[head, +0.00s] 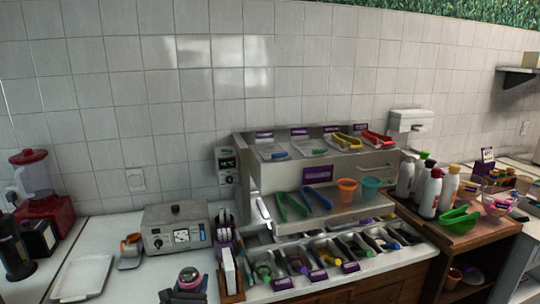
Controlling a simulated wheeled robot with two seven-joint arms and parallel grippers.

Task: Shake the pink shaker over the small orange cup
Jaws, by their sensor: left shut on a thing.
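The pink shaker (189,274), with a dark top, is at the bottom of the head view, in front of the counter. My left gripper (184,291) is shut on it from below; its fingertips are partly cut off by the frame edge. The shaker looks upright. A small orange cup (132,243) stands on a small metal stand at the left, beside the grey machine, apart from the shaker. Another orange cup (347,190) stands on the shelf beside a teal cup. My right gripper is not in view.
A grey box machine (176,232) stands behind the shaker. A white tray (82,277) lies at the left, near a red blender (42,190). A napkin holder (230,268) is close to the shaker's right, with topping bins (322,252) beyond.

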